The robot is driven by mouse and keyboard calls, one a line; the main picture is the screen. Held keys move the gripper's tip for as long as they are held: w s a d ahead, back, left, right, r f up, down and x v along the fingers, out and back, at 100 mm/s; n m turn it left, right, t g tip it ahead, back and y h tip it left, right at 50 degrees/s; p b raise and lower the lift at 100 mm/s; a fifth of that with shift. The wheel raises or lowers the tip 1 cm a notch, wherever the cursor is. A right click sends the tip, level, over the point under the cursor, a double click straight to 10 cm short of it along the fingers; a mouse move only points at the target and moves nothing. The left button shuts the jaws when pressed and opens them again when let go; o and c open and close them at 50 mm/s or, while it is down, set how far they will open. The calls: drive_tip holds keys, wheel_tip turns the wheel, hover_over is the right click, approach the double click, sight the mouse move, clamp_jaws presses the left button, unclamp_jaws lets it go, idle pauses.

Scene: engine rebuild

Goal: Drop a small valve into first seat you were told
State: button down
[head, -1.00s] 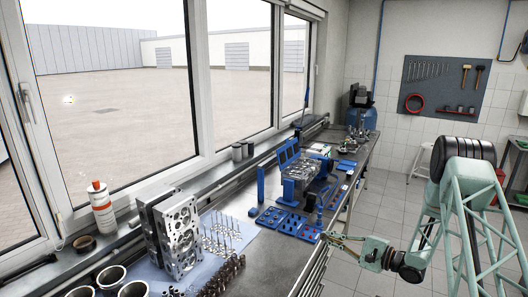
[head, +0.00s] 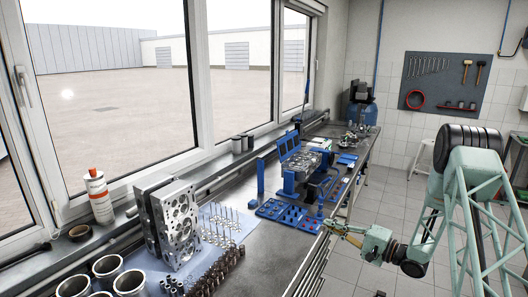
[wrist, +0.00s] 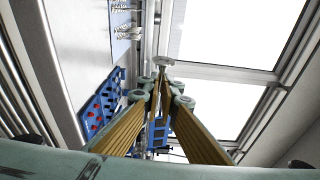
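My gripper (head: 330,226) hangs at the front edge of the bench, to the right of a blue tray (head: 270,208) of small parts. In the wrist view its fingers (wrist: 160,92) close together around a small valve (wrist: 163,60). The valve's round pale head sticks out beyond the fingertips, and its stem is mostly hidden between them. The cylinder head (head: 304,162) lies in a blue fixture (head: 288,182) farther back along the bench. Its seats are too small to make out. The blue tray also shows in the wrist view (wrist: 98,108), left of the fingers.
Another cylinder head (head: 178,222) stands upright at the near left, with several valves (head: 222,222) on a pale blue mat beside it. A sealant bottle (head: 98,195) stands on the sill. Windows bound the bench's left side.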

drive_tip(key=shift+f+n+y+b, duration=0.1)
drive_tip(key=shift+n+y+b, duration=0.4)
drive_tip(key=shift+n+b, duration=2.8)
drive_tip(key=shift+b, duration=0.6)
drive_tip(key=shift+n+b, duration=0.7)
drive_tip(key=shift+b, duration=0.5)
drive_tip(key=shift+n+y+b, duration=0.3)
drive_tip(key=shift+n+b, duration=0.3)
drive_tip(key=shift+b, duration=0.2)
drive_tip(key=shift+n+b, duration=0.7)
drive_tip(key=shift+b, duration=0.05)
drive_tip(key=shift+n+b, duration=0.6)
drive_tip(key=shift+b, duration=0.2)
drive_tip(key=shift+n+y+b, duration=0.4)
drive_tip(key=shift+n+b, duration=0.3)
drive_tip(key=shift+b, duration=0.1)
drive_tip(key=shift+n+b, duration=0.6)
drive_tip(key=shift+b, duration=0.2)
